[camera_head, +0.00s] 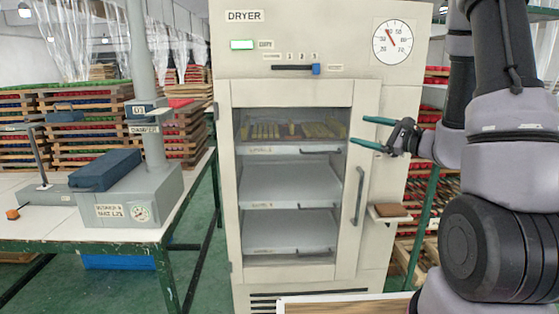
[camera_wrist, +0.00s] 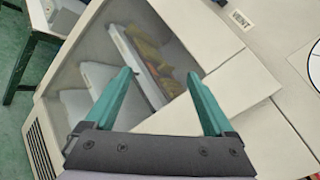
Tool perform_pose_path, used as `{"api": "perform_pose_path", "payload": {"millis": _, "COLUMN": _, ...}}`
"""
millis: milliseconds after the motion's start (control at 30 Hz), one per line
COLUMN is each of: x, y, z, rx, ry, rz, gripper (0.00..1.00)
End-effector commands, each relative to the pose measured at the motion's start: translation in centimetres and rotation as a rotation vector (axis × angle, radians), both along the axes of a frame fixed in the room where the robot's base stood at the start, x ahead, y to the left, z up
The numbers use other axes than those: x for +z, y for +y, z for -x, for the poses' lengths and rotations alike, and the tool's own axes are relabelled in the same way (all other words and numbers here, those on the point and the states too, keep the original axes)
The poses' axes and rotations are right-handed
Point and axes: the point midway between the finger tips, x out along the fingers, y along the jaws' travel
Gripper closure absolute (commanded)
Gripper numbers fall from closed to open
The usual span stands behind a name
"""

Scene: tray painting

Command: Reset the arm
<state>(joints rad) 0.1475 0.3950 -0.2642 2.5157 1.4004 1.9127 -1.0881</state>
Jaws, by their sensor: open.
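My gripper (camera_head: 372,133) is open and empty, with two teal fingers pointing left toward the dryer's front at the right edge of its door. In the wrist view my gripper (camera_wrist: 165,90) shows both fingers spread in front of the dryer window, nothing between them. The dryer (camera_head: 290,60) is a tall cream cabinet, its glass door (camera_head: 355,240) apparently shut, with a vertical handle (camera_head: 358,196). Behind the glass, the top level holds a tray (camera_head: 323,149) with yellowish pieces. The two lower shelves (camera_head: 285,183) look empty.
A slider with a blue knob (camera_head: 316,69), a green lamp (camera_head: 242,45) and a dial (camera_head: 392,42) sit on the dryer's upper panel. A small ledge with a brown pad (camera_head: 391,210) juts from its right front. A green-framed table (camera_head: 125,235) with a grey machine (camera_head: 130,208) stands left.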

Motion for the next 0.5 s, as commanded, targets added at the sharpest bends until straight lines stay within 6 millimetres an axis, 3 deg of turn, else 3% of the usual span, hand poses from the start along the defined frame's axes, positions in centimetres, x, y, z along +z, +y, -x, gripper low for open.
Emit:
{"api": "perform_pose_path", "payload": {"millis": 33, "x": 2.0, "y": 2.5, "z": 1.7, "rx": 0.111, "ry": -0.011, "rz": 0.034, "gripper": 0.12}}
{"api": "perform_pose_path", "payload": {"millis": 100, "x": 3.6, "y": 5.3, "z": 4.5, "rx": 0.254, "ry": -0.003, "rz": 0.096, "gripper": 0.12}}
{"api": "perform_pose_path", "payload": {"millis": 233, "x": 5.2, "y": 9.0, "z": 10.0, "rx": 0.484, "ry": 0.007, "rz": 0.271, "gripper": 0.12}}
{"api": "perform_pose_path", "payload": {"millis": 367, "x": 5.6, "y": 10.3, "z": 15.2, "rx": 0.647, "ry": 0.01, "rz": 0.504, "gripper": 0.12}}
{"api": "perform_pose_path", "payload": {"millis": 500, "x": 5.5, "y": 9.4, "z": 19.3, "rx": 0.734, "ry": -0.004, "rz": 0.809, "gripper": 0.12}}
